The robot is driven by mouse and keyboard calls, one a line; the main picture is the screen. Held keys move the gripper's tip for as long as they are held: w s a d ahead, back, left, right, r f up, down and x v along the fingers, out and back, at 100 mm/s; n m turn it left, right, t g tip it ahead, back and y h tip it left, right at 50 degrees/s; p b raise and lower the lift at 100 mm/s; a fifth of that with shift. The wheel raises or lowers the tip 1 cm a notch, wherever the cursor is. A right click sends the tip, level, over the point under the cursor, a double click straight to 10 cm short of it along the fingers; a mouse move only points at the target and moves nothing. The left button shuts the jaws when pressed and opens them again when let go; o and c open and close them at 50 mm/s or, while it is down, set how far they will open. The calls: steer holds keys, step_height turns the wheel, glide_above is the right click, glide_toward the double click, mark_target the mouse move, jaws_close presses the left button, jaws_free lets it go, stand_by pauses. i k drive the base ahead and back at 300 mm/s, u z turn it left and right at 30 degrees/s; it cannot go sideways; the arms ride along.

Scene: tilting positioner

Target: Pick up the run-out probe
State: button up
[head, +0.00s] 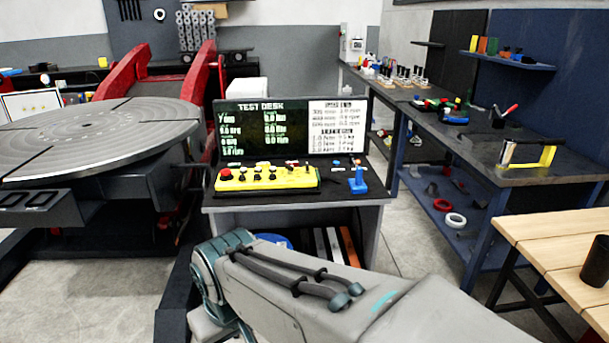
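I cannot make out for certain which object is the run-out probe. A small blue upright piece on a blue base (358,181) stands at the right end of the test desk (300,202), beside the yellow control box (268,179). A yellow frame-shaped tool with a silver cylinder (540,156) stands on the dark workbench at the right. My grey arm crosses the bottom of the head view, in front of the desk. My gripper does not show.
A large round positioner table (100,135) with red arms behind it fills the left. A dark workbench (560,172) with tools runs along the right wall. A wooden table (550,240) with a black cup (596,262) is at the lower right. Floor is clear between desk and workbench.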

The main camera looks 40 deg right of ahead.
mark_target(357, 185)
steer(key=z, duration=0.35)
steer(key=i, duration=1.3)
steer(key=z, duration=1.4)
steer(key=i, duration=0.55)
steer(key=z, duration=0.6)
